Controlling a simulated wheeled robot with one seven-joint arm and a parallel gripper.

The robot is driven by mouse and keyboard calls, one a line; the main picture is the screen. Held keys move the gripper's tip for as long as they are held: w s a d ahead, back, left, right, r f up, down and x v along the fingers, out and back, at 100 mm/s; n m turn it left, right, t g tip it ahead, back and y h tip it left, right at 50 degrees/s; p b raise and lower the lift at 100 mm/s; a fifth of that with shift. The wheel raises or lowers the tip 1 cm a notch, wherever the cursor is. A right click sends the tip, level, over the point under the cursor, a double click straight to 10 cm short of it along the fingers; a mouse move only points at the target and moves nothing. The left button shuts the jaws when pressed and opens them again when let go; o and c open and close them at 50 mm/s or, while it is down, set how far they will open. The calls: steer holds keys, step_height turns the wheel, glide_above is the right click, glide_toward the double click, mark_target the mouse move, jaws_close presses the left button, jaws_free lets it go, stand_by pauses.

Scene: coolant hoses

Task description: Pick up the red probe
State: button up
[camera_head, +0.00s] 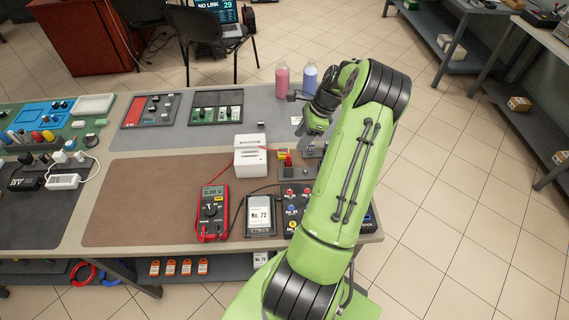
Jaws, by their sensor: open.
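The red probe (289,160) is a small red upright piece on the workbench, just right of a white box. My gripper (304,141) is at the end of my green arm, above and slightly right of the probe in the picture. It is open, and I see nothing in it. It looks apart from the probe, though the gap is hard to judge at this size. My arm hides part of the bench right of the probe. A red multimeter (212,212) reading 0.00 V lies nearer the front edge, and a thin red lead runs by the white box.
The white box (250,156) stands close left of the probe. A tablet reading No. 72 (261,215) and a panel of red and blue sockets (293,208) lie in front. Pink (282,80) and blue (309,80) bottles stand at the back. The brown mat (140,200) is clear at left.

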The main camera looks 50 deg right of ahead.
mark_target(290, 157)
steer(key=x, duration=1)
steer(key=shift+s+d+f+b, duration=0.1)
steer(key=shift+f+b, duration=0.05)
steer(key=shift+b, duration=0.2)
steer(key=shift+c, duration=0.5)
jaws_close()
